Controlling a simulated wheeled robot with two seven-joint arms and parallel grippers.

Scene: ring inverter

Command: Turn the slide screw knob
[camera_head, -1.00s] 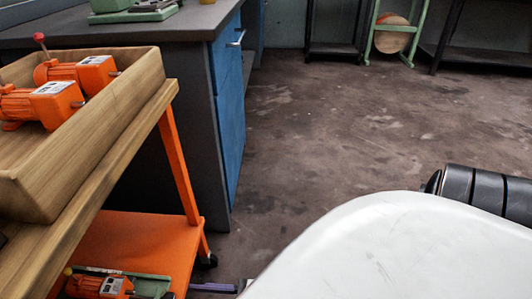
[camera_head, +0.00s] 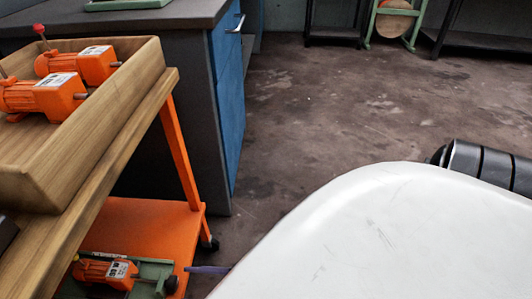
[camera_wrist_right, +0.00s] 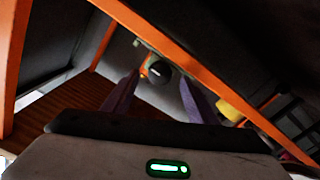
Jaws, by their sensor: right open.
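A green slide device (camera_head: 150,272) with an orange motor (camera_head: 105,270) sits on the lower orange shelf at bottom left of the head view. A small dark round knob (camera_head: 171,284) is at its right end. One purple fingertip of my right gripper (camera_head: 207,270) points at this end from the right, a short gap away. In the right wrist view my right gripper (camera_wrist_right: 159,82) is open, its purple fingers on either side of a dark round knob (camera_wrist_right: 158,71) that appears ahead of them. Contact cannot be seen there. My left gripper is not in view.
The orange cart frame (camera_head: 174,150) stands close to the right gripper, with a post and wooden top above it. A wooden tray (camera_head: 100,118) on top holds orange motors. A dark workbench (camera_head: 190,110) stands behind. Open floor (camera_head: 330,110) lies to the right.

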